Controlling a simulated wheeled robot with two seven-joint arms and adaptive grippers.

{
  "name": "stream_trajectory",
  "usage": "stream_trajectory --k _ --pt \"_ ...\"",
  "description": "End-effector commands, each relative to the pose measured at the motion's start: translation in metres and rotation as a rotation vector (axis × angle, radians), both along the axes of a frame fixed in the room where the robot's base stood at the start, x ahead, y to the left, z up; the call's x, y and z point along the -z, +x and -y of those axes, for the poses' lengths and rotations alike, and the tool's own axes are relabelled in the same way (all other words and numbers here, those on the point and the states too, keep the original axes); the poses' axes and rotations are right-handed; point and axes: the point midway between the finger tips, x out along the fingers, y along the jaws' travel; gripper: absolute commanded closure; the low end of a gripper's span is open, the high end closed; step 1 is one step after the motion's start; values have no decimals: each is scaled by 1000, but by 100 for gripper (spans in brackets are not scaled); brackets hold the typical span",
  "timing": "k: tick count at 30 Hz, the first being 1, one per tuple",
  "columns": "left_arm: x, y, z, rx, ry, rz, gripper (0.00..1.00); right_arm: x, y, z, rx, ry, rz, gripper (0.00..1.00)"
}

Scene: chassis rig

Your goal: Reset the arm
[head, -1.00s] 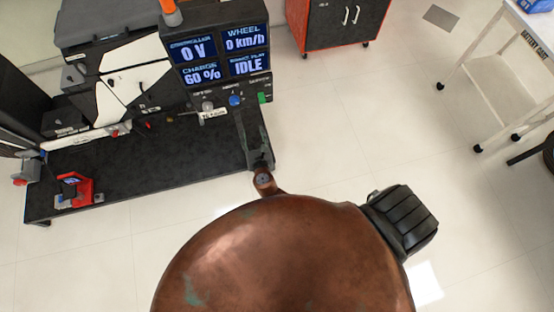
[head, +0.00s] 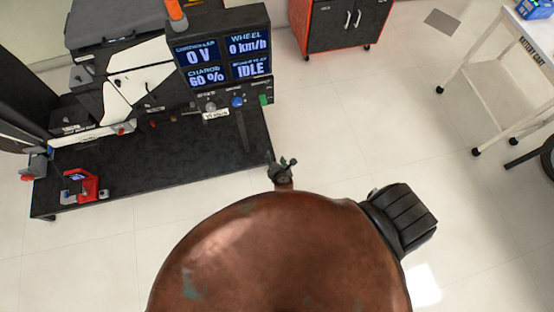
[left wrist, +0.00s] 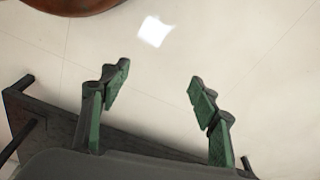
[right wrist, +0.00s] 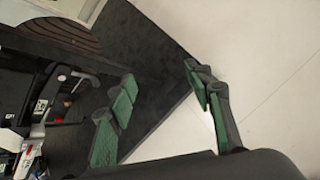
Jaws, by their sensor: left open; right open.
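My right gripper (head: 282,168) shows small in the head view, just off the front right edge of the black bench (head: 150,175). In the right wrist view its two green-padded fingers (right wrist: 160,95) are spread with nothing between them. They show in front of the bench's dark top and edge, with pale floor to the right. My left gripper (left wrist: 158,95) is out of the head view. In the left wrist view its fingers are spread wide and empty, with pale floor between the tips. Neither gripper holds anything.
A display panel (head: 222,58) reading 0 V, 0 km/h, 60 % and IDLE stands on the bench, with knobs below. A red device (head: 80,186) sits at the bench's left end. A red-black cabinet (head: 345,25) and white cart (head: 510,75) stand behind. Floor between is clear.

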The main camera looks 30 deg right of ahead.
Motion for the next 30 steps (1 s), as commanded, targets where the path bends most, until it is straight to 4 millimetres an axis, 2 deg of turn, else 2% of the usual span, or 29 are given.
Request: stream_trajectory --k 6,23,26,29,30 --pt "-2 0 0 0 0 1 44 7 -7 3 25 34 -12 53" --pt "-2 0 0 0 0 1 44 8 -8 3 26 34 -14 53" --pt "6 -3 0 2 1 -4 44 18 -16 6 52 65 -29 53" --pt "27 -11 -1 6 3 -13 44 48 -43 15 134 158 -71 53" --pt "39 -16 -1 8 4 -18 44 65 -60 19 187 213 -94 53"
